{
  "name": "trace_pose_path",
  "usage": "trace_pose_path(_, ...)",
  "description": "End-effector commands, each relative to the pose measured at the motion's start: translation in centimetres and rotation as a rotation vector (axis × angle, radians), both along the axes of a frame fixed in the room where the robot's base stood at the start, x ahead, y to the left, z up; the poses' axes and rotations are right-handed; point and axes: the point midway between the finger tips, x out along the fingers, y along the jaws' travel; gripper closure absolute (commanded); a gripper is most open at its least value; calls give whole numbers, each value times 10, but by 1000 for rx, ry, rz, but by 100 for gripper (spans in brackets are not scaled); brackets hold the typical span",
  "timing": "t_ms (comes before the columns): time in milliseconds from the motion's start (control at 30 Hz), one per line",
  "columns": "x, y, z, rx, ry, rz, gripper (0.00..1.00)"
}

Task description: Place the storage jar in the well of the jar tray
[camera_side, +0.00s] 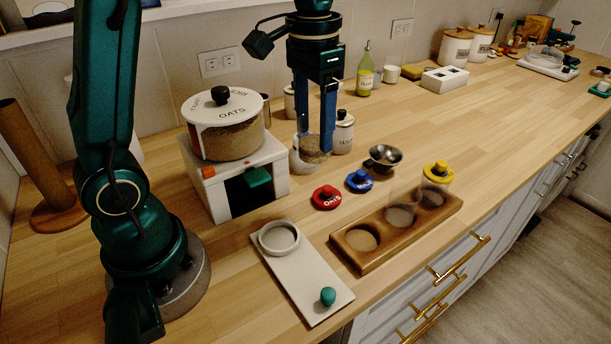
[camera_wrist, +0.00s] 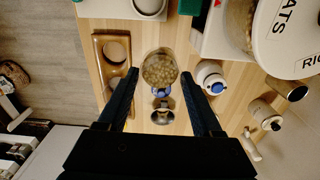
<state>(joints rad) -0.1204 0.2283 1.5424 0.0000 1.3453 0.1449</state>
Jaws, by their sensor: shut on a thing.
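My gripper (camera_side: 314,148) points down with its blue fingers shut on the storage jar (camera_side: 310,158). The jar is clear and open-topped, with beige, grainy contents; it also shows between the fingertips in the wrist view (camera_wrist: 159,69). It looks upright. I cannot tell whether its base touches the counter. The wooden jar tray (camera_side: 366,262) lies to the right and nearer the camera, apart from the jar. It has three round wells in a row. The left well (camera_side: 362,238) looks empty; clear glass shows at the middle and right wells. The tray is at the left in the wrist view (camera_wrist: 98,62).
Red (camera_side: 326,197), blue (camera_side: 359,181) and yellow (camera_side: 437,170) lids and a metal bowl (camera_side: 383,157) lie near the tray. A white dispenser box (camera_side: 215,187) carries an oats canister (camera_side: 226,125). A white board (camera_side: 309,286) lies in front. A lidded jar (camera_side: 343,133) stands close behind my gripper.

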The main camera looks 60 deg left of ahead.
Motion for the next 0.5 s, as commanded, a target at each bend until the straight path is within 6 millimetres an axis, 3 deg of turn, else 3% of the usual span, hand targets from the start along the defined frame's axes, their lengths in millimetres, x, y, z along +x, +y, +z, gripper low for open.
trace_pose_path(133,9,5,-8,-2,17,18,99)
trace_pose_path(233,10,-5,-17,-4,29,19,99)
trace_pose_path(500,19,-62,-52,-3,31,16,99)
